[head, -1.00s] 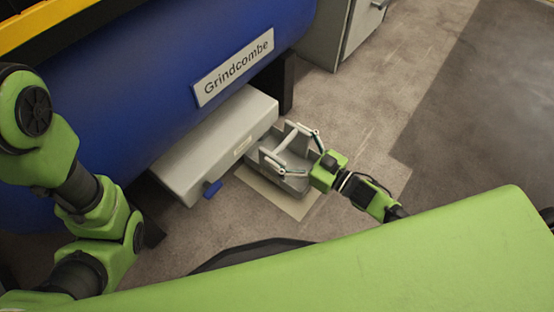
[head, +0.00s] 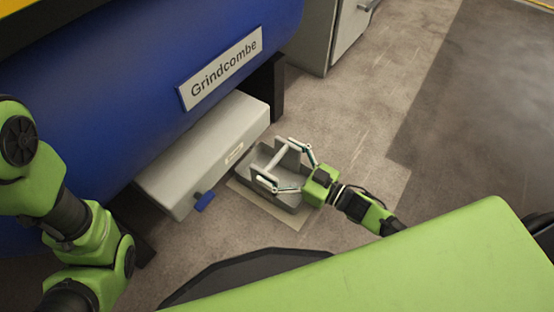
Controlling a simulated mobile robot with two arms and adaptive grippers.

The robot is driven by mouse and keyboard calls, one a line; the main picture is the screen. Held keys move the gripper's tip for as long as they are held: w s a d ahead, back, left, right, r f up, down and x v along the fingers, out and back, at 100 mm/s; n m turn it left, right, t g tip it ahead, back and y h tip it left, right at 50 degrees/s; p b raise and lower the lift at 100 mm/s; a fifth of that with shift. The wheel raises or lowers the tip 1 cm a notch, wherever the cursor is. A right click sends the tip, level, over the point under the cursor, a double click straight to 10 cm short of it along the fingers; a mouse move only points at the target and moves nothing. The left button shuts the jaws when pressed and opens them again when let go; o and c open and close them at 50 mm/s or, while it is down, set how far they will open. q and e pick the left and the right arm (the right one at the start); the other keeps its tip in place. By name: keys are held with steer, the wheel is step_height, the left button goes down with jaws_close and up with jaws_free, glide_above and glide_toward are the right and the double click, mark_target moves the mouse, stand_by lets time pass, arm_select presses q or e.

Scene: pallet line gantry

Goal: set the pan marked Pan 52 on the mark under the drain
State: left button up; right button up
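A grey open pan (head: 293,200) with a raised crossbar (head: 280,163) is low over the pale mark (head: 262,207) on the floor, beside the grey housing. I cannot tell whether its base touches the floor. The mark shows as a strip along the pan's left and near sides. No writing on the pan is readable. My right gripper (head: 279,165) reaches in from the right, its fingers spread wide and set at the two ends of the crossbar, apparently holding the pan by it. My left arm shows at the left edge, but its gripper is out of view.
A blue tank (head: 120,90) labelled Grindcombe stands above a grey housing (head: 205,150) with a blue tap-like part (head: 204,201), close to the pan's left. A dark leg (head: 277,88) and a grey cabinet (head: 325,35) are behind. Floor to the right is clear.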

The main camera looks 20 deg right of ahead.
steer(key=shift+s+r, duration=0.1)
steer(key=shift+r, duration=0.1)
steer(key=p+v, duration=0.5)
steer(key=v, duration=0.7)
steer(key=shift+p, duration=0.35)
